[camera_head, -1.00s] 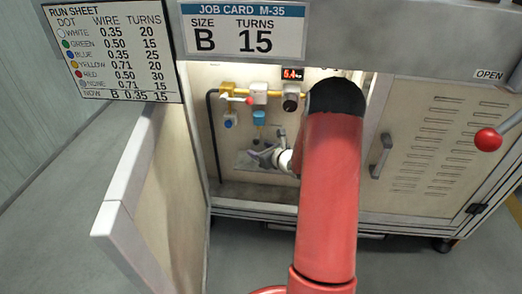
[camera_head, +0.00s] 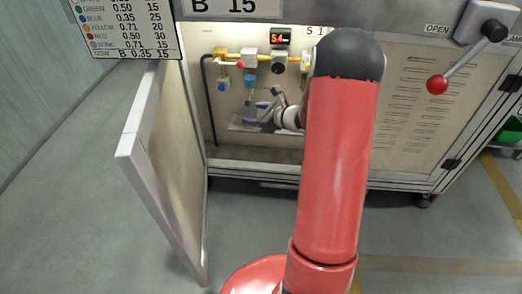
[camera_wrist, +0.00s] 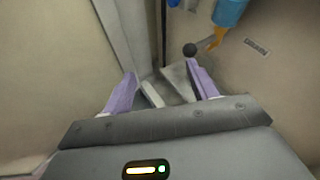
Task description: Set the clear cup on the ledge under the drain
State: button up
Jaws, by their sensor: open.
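The blue filter bowl (camera_head: 250,80) hangs from the yellow pipework inside the open cabinet. Its blue body (camera_wrist: 230,12) and an orange tip (camera_wrist: 215,39) show at the top right in the wrist view. A small grey ledge (camera_head: 239,125) sticks out from the back wall below it. My gripper (camera_head: 264,108) is inside the cabinet by the ledge, under and slightly right of the bowl. In the wrist view its purple-padded fingers (camera_wrist: 162,88) are spread, with grey flat surfaces beyond them. I cannot make out the clear cup in either view.
The cabinet door (camera_head: 160,165) stands open at the left, and its frame edges the opening. A vented panel (camera_head: 410,115) closes the right side. A black hose (camera_head: 208,100) runs down the cabinet's left.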

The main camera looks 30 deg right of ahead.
jog(key=s+a+r+n+g+y, duration=0.1)
jog(key=s+a+r+n+g, duration=0.1)
jog(key=s+a+r+n, duration=0.3)
jog(key=s+a+r+n+g+y, duration=0.1)
jog(key=a+r+n+y, duration=0.15)
jog(key=a, duration=0.35)
jog(key=s+a+r+n+g+h, duration=0.2)
jog(key=s+a+r+n+g, duration=0.25)
jog(key=s+a+n, duration=0.55)
jog(key=s+d+r+n+h, duration=0.1)
jog(key=s+d+n+h, duration=0.2)
jog(key=s+n, duration=0.2)
jog(key=s+d+r+n+h, duration=0.2)
jog(key=s+n+h, duration=0.2)
jog(key=s, duration=0.7)
jog(key=shift+s+d+n+t, duration=0.35)
jog(key=shift+s+d+n, duration=0.05)
jog(key=shift+n, duration=0.85)
